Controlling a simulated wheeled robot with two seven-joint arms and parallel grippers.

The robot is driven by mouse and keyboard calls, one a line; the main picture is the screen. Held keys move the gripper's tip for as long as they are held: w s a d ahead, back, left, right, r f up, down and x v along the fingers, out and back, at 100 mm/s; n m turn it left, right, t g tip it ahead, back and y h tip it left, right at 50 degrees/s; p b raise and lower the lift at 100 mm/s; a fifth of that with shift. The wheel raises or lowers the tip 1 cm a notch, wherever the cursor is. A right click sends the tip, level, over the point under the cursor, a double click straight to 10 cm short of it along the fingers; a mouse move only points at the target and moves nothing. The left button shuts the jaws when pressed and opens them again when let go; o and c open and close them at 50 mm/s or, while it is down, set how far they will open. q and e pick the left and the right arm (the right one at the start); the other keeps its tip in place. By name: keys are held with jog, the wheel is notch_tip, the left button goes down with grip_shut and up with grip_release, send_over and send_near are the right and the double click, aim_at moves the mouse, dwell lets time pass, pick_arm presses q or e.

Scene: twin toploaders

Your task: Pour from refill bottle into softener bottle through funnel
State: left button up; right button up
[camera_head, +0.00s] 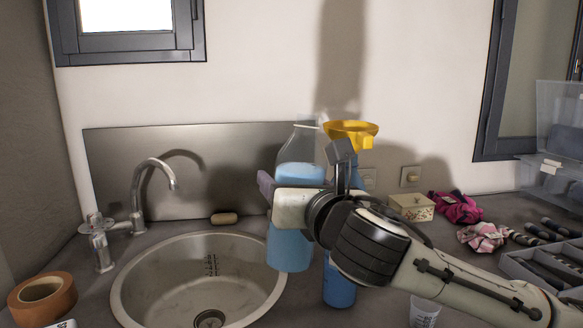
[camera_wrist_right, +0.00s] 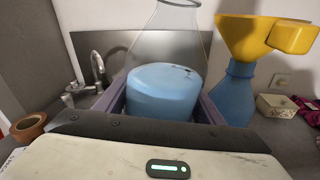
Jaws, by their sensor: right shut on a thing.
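The clear refill bottle (camera_head: 290,247) holds blue liquid and is upright, just left of the funnel. It fills the middle of the right wrist view (camera_wrist_right: 163,92). My right gripper (camera_wrist_right: 164,105) is shut on it, with a purple finger on each side. In the head view my right gripper (camera_head: 300,187) covers the bottle's middle. The blue softener bottle (camera_head: 339,287) stands on the counter behind my wrist, which hides its middle. The yellow funnel (camera_head: 350,130) sits upright in its neck, also in the right wrist view (camera_wrist_right: 250,38). My left gripper is out of view.
A round sink (camera_head: 130,290) with a tap (camera_head: 137,200) is at the left, with a brown sponge (camera_head: 224,218) behind it. A small box (camera_head: 411,207), cloths (camera_head: 457,207) and a grey tray (camera_head: 540,270) occupy the right. A clear cup (camera_head: 424,312) is in front.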

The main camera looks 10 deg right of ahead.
aim_at(281, 151)
notch_tip(281, 151, up, 3)
jog(key=m+g+p, duration=0.1)
jog(key=m+p, duration=0.2)
jog(key=p, duration=0.3)
jog(key=shift+s+a+f, duration=0.1)
jog(key=shift+a, duration=0.05)
notch_tip(281, 151, up, 3)
jog(key=shift+a+r+m+g+y+b, duration=0.15)
jog(key=shift+m+g+y+b, duration=0.25)
jog(key=shift+m+g+b, duration=0.45)
jog(key=shift+s+a+f+m+y, duration=0.15)
jog(key=shift+s+a+m, duration=0.1)
jog(key=shift+m, duration=0.25)
jog(key=shift+s+a+f+m+y, duration=0.15)
jog(key=shift+a+m, duration=0.1)
jog(key=shift+m, duration=0.2)
jog(key=shift+s+a+r+m+g+y, duration=0.25)
jog(key=shift+a+r+m+g, duration=0.1)
jog(key=shift+r+m, duration=0.3)
jog(key=shift+s+a+r+m+g+y, duration=0.1)
jog(key=shift+a+r+m+g+y, duration=0.2)
jog(key=shift+r+m, duration=0.3)
jog(key=shift+f, duration=0.2)
jog(key=shift+r, duration=0.3)
jog(key=shift+s+a+r+m+g+y, duration=0.2)
jog(key=shift+r+m+g+y, duration=0.1)
jog(key=shift+r+m, duration=0.35)
jog(key=shift+r, duration=0.2)
